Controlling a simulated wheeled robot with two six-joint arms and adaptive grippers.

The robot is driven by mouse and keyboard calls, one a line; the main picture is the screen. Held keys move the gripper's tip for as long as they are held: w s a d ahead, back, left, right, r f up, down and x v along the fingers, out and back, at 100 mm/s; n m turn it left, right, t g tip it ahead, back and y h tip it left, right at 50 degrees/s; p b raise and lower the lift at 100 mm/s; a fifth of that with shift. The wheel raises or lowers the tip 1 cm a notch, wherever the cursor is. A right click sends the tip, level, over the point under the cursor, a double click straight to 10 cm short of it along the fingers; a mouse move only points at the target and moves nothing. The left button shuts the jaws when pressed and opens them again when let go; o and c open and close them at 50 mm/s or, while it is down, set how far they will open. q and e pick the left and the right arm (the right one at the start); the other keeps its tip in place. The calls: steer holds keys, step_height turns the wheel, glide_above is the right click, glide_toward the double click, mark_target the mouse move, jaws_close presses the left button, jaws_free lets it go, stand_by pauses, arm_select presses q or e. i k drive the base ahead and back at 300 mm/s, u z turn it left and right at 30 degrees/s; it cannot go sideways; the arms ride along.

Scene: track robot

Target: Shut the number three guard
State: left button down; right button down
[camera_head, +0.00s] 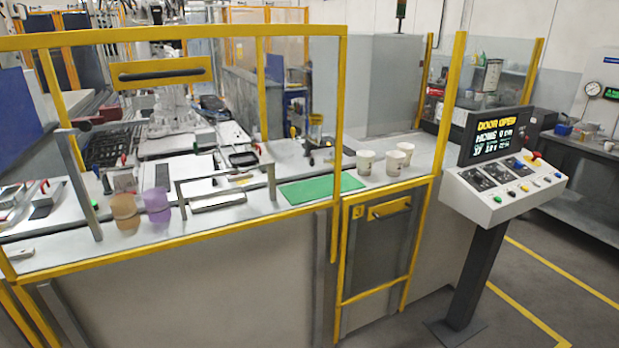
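A small grey guard panel (380,253) in a yellow frame sits low at the front of the bench, right of centre. It has a yellow plate with a dark handle (390,208) and a small yellow label (358,212), whose number is too small to read surely. Above this panel, the space between the yellow posts looks open, with cups visible behind. A large yellow-framed clear guard (342,110) stands to the left, with a yellow handle plate (162,73) near its top. Neither of my grippers is in view.
A control console (505,188) stands at the right on a dark post; its screen (494,135) reads "DOOR OPEN". White cups (393,163), a green mat (308,189) and tinted cups (157,205) are on the bench. Floor at the lower right is clear, with yellow lines.

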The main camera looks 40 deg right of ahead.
mark_target(392, 209)
steer(key=z, duration=1.55)
steer(key=i, duration=2.3)
steer(key=z, duration=0.2)
